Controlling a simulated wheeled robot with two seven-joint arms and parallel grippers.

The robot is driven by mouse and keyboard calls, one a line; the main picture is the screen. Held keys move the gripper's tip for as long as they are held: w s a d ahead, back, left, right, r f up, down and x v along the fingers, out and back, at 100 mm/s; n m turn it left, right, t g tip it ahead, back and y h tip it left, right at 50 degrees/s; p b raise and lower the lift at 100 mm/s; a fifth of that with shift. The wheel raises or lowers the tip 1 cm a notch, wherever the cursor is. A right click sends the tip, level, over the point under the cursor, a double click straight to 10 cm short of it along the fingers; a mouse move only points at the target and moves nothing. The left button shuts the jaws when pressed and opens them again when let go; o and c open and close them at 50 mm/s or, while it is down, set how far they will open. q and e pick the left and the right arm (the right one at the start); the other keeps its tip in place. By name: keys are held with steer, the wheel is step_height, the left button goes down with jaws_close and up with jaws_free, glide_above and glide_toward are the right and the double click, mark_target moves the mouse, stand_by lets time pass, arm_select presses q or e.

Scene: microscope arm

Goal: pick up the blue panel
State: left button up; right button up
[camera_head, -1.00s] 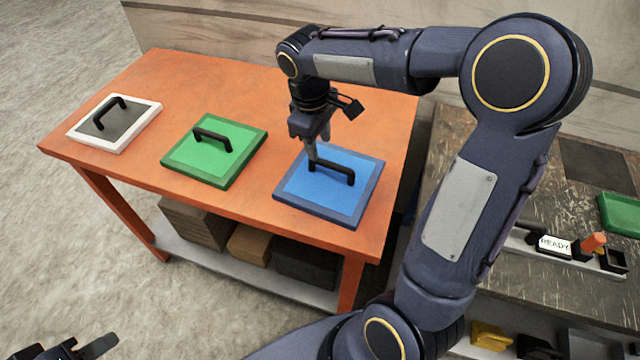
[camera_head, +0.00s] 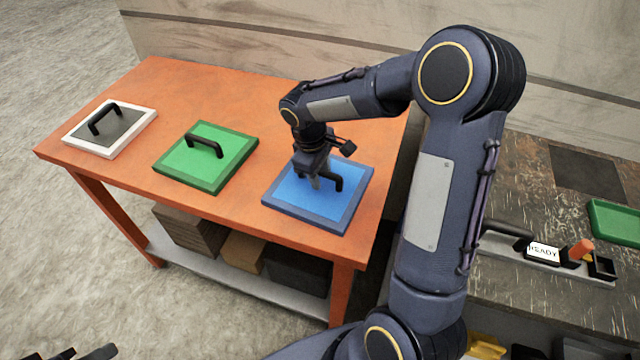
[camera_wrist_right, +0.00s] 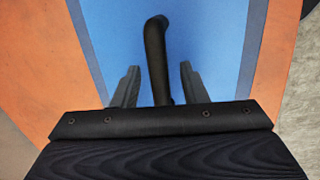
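The blue panel (camera_head: 335,207), with a darker blue rim and a black bar handle (camera_head: 337,184), lies flat at the right end of the orange table. My right gripper (camera_head: 312,182) points down over the panel at its handle. In the right wrist view the handle (camera_wrist_right: 156,60) runs between the two fingers of the open gripper (camera_wrist_right: 158,84), with blue panel surface (camera_wrist_right: 205,35) showing on both sides. A gap shows between each finger and the handle. My left gripper (camera_head: 75,354) shows only partly at the bottom left edge; its opening is unclear.
A green panel (camera_head: 225,170) and a white-rimmed grey panel (camera_head: 120,138), both with black handles, lie further left on the orange table (camera_head: 240,93). A worn workbench at right holds a READY sign (camera_head: 543,252) and a green tray (camera_head: 615,222). Boxes (camera_head: 190,230) sit on the lower shelf.

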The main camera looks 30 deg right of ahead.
steer(key=shift+f, duration=0.25)
stand_by(0.3)
steer(key=shift+c, duration=0.5)
jaws_close()
